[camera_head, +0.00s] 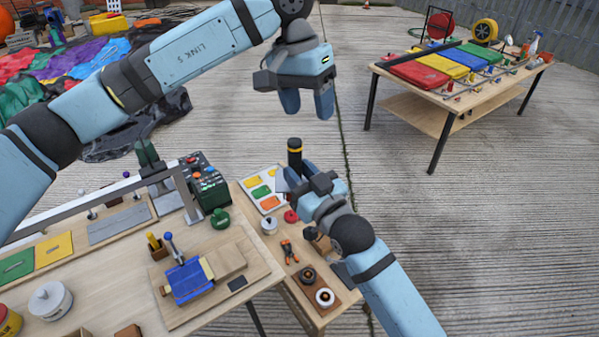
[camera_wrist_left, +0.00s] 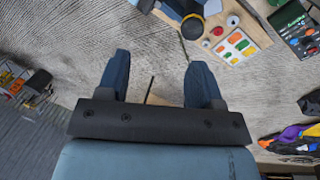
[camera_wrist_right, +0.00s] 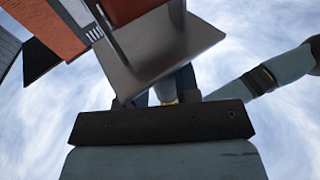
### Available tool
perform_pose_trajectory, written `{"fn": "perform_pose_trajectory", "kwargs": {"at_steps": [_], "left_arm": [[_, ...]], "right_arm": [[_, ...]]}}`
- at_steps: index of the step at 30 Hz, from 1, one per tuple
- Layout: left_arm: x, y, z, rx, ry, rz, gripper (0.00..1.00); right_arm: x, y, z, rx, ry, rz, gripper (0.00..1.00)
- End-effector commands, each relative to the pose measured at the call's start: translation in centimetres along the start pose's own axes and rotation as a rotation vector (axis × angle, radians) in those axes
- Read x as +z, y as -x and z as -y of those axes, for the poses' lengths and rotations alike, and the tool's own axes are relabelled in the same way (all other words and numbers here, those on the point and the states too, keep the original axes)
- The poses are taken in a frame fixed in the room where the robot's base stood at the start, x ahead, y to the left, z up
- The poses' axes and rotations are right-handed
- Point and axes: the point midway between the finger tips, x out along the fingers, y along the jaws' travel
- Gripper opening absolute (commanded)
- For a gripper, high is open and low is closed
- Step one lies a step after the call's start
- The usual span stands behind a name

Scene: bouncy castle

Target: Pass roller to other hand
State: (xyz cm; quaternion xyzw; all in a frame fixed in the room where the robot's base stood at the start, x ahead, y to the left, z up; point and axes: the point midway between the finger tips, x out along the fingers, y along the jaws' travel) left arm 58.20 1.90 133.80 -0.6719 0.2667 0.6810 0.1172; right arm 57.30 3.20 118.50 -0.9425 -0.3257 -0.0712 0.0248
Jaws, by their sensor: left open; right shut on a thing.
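The roller (camera_head: 295,158) shows as an upright black handle with a yellow band, sticking up out of my right gripper (camera_head: 300,176). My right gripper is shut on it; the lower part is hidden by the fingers. My left gripper (camera_head: 308,106) is open and empty, pointing down, above the roller and apart from it. In the left wrist view, the roller's black end with its yellow ring (camera_wrist_left: 192,26) lies beyond the right-hand finger, not between the fingers. In the right wrist view, a grey plate and an orange block cover much of the picture, so the grip is mostly hidden.
A workbench (camera_head: 120,262) with a blue clamp (camera_head: 187,280) and a green control box (camera_head: 207,188) stands at the left. A small side table holds pliers (camera_head: 289,251) and a patch tray (camera_head: 262,190). Another table (camera_head: 437,97) stands back right. Open paving lies between.

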Motion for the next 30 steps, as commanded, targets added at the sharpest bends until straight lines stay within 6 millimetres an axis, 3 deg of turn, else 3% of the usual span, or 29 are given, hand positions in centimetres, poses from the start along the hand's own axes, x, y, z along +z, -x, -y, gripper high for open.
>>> {"fn": "perform_pose_trajectory", "kwargs": {"at_steps": [3, 7, 14, 20, 25, 26, 30], "left_arm": [[0.0, -2.3, -1.3, 0.277, 0.217, -0.029, 0.6], [-0.2, -3.4, -1.9, 0.628, 0.537, -0.017, 0.6], [0.2, -4.4, 0.1, 1.232, 1.114, 0.213, 0.6], [2.1, -6.7, 3.2, 1.716, 1.55, 0.67, 0.6], [4.9, -10.4, 8.0, 2.081, 1.859, 1.205, 0.6], [5.5, -11.3, 8.9, -2.128, -1.89, -1.304, 0.6], [9.2, -16.6, 12.7, -1.701, -1.448, -1.362, 0.6]], "right_arm": [[-0.1, 0.0, 0.0, 0.0, 0.0, -0.002, 0.0], [-0.1, 0.0, 0.0, 0.0, 0.0, -0.002, 0.0], [-0.1, 0.0, 0.0, 0.0, 0.0, -0.002, 0.0], [-0.1, 0.0, 0.0, 0.0, 0.0, -0.002, 0.0], [-0.1, 0.0, 0.0, 0.0, 0.0, -0.002, 0.0], [-0.1, 0.0, 0.0, 0.0, 0.0, -0.002, 0.0], [-0.1, 0.0, 0.0, 0.0, 0.0, -0.002, 0.0]]}}
